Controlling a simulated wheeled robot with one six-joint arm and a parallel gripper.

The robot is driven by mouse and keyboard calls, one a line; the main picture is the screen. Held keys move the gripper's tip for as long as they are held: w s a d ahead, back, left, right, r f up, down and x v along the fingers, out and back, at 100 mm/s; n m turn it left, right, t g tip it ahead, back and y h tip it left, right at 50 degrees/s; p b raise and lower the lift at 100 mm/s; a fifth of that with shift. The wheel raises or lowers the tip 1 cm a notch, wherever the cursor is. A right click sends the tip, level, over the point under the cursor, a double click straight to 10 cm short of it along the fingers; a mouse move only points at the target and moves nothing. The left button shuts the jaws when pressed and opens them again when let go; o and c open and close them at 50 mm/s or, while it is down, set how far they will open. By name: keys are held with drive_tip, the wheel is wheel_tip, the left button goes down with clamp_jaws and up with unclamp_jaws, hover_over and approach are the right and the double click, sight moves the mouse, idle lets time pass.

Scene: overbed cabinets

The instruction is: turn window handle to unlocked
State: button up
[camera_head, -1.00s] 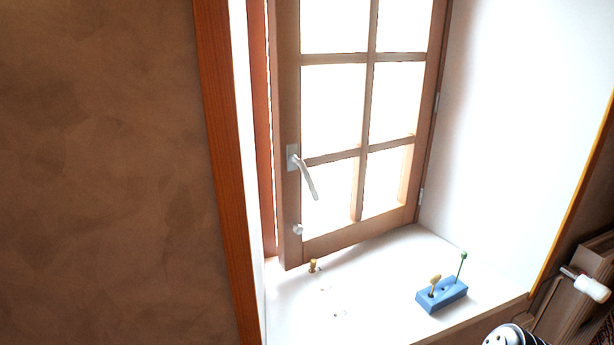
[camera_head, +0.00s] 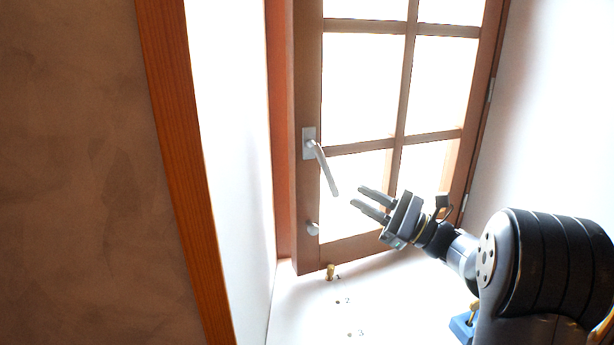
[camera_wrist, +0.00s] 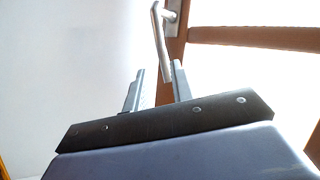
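The window handle (camera_head: 326,170) is a silver lever on a plate on the left stile of the wooden window (camera_head: 308,190). Its lever slants down and to the right. In the wrist view the handle (camera_wrist: 160,42) hangs ahead of the fingers, its lower end near the line between them. My gripper (camera_head: 362,197) is open and empty, to the right of and slightly below the lever's tip in the head view. It also shows in the wrist view (camera_wrist: 157,72), its two fingers apart. I cannot tell whether it touches the handle; a gap shows in the head view.
A round silver knob (camera_head: 313,228) sits below the handle. A small brass peg (camera_head: 331,271) stands on the white sill (camera_head: 300,315), near numbered holes. A blue block (camera_head: 462,328) is partly hidden by my arm. A white wall lies to the right.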

sight(333, 180)
drive_tip(key=p+x, duration=0.2)
drive_tip(key=x, duration=0.9)
drive_tip(key=shift+d+p, duration=0.15)
drive_tip(key=shift+p, duration=0.15)
drive_tip(key=shift+r, duration=0.15)
drive_tip(key=shift+c, duration=0.5)
clamp_jaws()
